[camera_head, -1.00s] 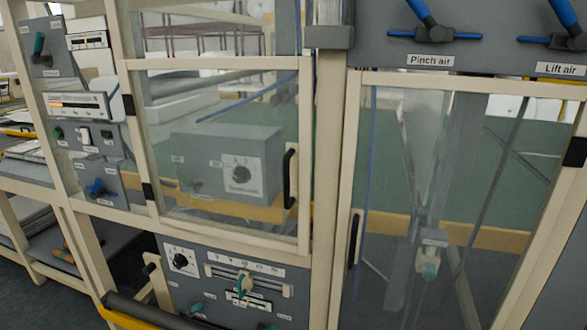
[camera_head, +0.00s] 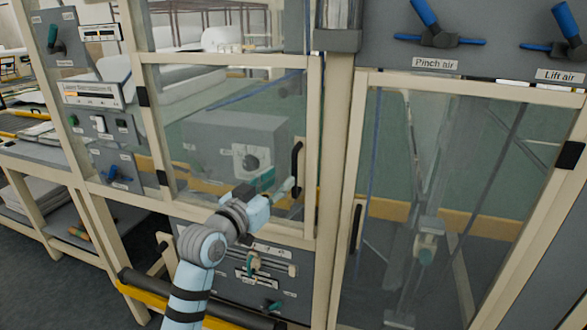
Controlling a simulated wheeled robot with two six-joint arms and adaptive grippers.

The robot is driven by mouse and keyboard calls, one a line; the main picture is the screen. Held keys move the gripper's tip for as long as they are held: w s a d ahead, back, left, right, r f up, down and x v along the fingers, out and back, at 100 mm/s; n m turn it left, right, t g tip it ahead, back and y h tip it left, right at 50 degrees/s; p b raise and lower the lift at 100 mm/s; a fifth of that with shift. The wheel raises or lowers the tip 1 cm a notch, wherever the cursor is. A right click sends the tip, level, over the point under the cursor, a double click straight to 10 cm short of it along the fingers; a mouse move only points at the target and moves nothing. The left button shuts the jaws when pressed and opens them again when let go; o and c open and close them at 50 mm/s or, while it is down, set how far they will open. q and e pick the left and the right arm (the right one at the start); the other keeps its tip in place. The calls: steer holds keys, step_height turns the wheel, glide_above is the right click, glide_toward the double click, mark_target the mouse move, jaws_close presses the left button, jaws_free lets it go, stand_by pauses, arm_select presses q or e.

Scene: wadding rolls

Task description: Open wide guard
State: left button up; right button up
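Two clear guards in cream frames stand side by side, both closed. The left guard (camera_head: 228,67) has a black upright handle (camera_head: 297,165) at its right edge. The right guard (camera_head: 450,84) has a black handle (camera_head: 357,228) at its left edge. I see no label telling which is the wide one. My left gripper (camera_head: 288,187) is in front of the left guard, close by the lower end of its handle. I cannot tell whether it touches the handle or whether its fingers are open. My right gripper is not in view.
Blue levers marked Pinch air (camera_head: 436,38) and Lift air (camera_head: 567,42) sit above the right guard. A control panel with a slider (camera_head: 262,262) lies below the left guard. A dark roller with a yellow bar (camera_head: 150,297) juts out at the lower left.

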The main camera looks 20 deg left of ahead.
mark_target(293, 170)
arm_select(q)
steer(key=x, duration=0.8)
steer(key=shift+f, duration=0.1)
steer(key=shift+c, duration=0.3)
jaws_close()
